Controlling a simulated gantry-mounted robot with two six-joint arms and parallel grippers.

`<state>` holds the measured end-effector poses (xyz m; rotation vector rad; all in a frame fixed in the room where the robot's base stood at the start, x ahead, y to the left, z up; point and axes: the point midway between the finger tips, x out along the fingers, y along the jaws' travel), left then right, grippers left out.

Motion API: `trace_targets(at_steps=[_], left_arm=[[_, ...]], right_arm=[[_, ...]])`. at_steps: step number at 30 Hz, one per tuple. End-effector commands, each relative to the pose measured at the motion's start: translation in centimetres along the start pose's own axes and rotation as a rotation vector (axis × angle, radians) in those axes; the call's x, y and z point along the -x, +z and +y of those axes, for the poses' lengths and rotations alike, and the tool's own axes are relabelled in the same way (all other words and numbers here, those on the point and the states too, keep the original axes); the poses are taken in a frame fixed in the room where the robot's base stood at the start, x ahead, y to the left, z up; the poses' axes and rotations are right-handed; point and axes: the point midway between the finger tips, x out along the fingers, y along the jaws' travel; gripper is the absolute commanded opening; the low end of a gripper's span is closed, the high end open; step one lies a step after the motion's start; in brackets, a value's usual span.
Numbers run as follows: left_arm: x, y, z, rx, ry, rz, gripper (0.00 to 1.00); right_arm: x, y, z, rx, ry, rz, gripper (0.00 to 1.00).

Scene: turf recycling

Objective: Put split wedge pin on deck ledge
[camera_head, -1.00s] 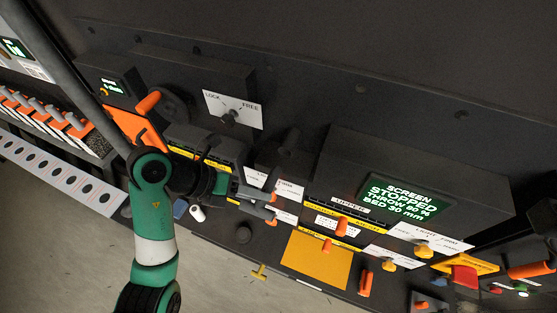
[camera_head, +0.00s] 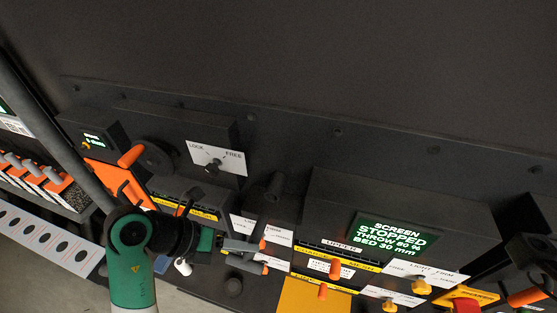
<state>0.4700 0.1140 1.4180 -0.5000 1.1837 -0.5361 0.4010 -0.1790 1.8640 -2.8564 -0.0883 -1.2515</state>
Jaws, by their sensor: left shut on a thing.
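My left gripper (camera_head: 252,255) reaches in from the lower left, its grey fingers pointing right beside the white label plates (camera_head: 274,233). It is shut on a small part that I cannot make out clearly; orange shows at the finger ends. I cannot single out the split wedge pin by its look. The dark ledge (camera_head: 262,289) below the control panel is partly in view, with a black knob-like piece (camera_head: 233,287) on it. My gripper is above and behind this ledge area in the picture. My right gripper is not identifiable.
A lit green display (camera_head: 397,235) reads SCREEN STOPPED. Orange levers (camera_head: 336,268) and yellow knobs (camera_head: 421,286) stick out right of my gripper. A lock/free dial (camera_head: 213,165) is above it. A yellow plate (camera_head: 312,297) is cut by the lower edge.

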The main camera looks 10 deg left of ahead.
Motion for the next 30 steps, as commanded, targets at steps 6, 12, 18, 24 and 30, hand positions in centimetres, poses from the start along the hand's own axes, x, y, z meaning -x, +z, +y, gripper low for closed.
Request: trace_targets(at_steps=[6,12,18,24,30], left_arm=[[0.2,-0.2,1.0,0.015,0.005,-0.011,0.00],[-0.9,-4.5,6.9,0.088,0.034,-0.066,0.00],[-2.1,-11.5,12.7,0.169,0.067,-0.138,0.00],[-2.7,-15.4,14.6,0.187,0.077,-0.162,0.00],[-2.2,-14.9,14.5,0.151,0.063,-0.136,0.00]], right_arm=[[0.0,0.0,0.0,0.000,0.000,0.000,0.50],[0.0,0.0,0.0,0.000,0.000,0.000,0.50],[0.0,0.0,0.0,0.000,0.000,0.000,0.50],[0.0,0.0,0.0,0.000,0.000,0.000,0.50],[0.0,0.0,0.0,0.000,0.000,0.000,0.50]])
